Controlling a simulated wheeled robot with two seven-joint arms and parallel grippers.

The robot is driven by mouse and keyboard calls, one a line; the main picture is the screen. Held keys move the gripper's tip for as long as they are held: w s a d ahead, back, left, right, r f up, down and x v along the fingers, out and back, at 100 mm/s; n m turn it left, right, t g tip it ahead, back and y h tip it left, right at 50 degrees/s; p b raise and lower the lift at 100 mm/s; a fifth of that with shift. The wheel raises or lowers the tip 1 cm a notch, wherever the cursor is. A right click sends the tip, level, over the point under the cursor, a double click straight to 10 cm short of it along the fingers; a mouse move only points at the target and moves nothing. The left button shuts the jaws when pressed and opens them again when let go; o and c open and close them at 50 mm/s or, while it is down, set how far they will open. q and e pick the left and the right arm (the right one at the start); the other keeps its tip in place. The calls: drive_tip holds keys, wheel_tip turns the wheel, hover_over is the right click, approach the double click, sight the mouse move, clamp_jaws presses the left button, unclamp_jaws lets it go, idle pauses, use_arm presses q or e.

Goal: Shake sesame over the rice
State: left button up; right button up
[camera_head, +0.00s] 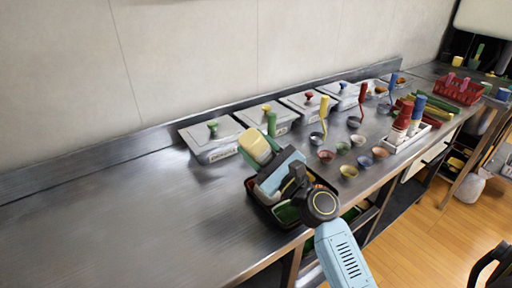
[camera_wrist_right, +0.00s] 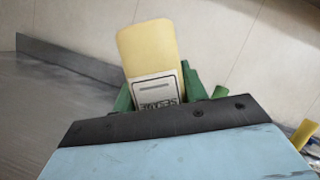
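My right gripper (camera_head: 270,160) is shut on a pale yellow sesame shaker (camera_head: 254,146) in the head view. In the right wrist view the shaker (camera_wrist_right: 148,48) shows a white label with "SESAME" upside down. Green parts lie around its lower end; I cannot tell whether they are its cap. The shaker is above the far left part of a dark bento tray (camera_head: 254,198) at the counter's front edge. My gripper and arm cover much of the tray, and I cannot make out the rice. My left gripper is not in view.
Steel lidded containers (camera_head: 211,140) line the back of the counter. Small bowls (camera_head: 348,172) and upright coloured handles stand to the right of the tray. A rack of bottles (camera_head: 404,136) and a red basket (camera_head: 458,90) are further right. The counter's left is clear.

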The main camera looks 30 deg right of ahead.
drive_tip(key=shift+f, duration=0.1)
wheel_tip(320, 180, down, 4)
drive_tip(key=b, duration=0.4)
drive_tip(key=shift+r, duration=0.25)
drive_tip(key=shift+r, duration=0.1)
wheel_tip(320, 180, up, 4)
drive_tip(key=p, duration=0.3)
drive_tip(key=shift+f+p, duration=0.2)
drive_tip(key=shift+p, duration=0.2)
drive_tip(key=shift+f, duration=0.1)
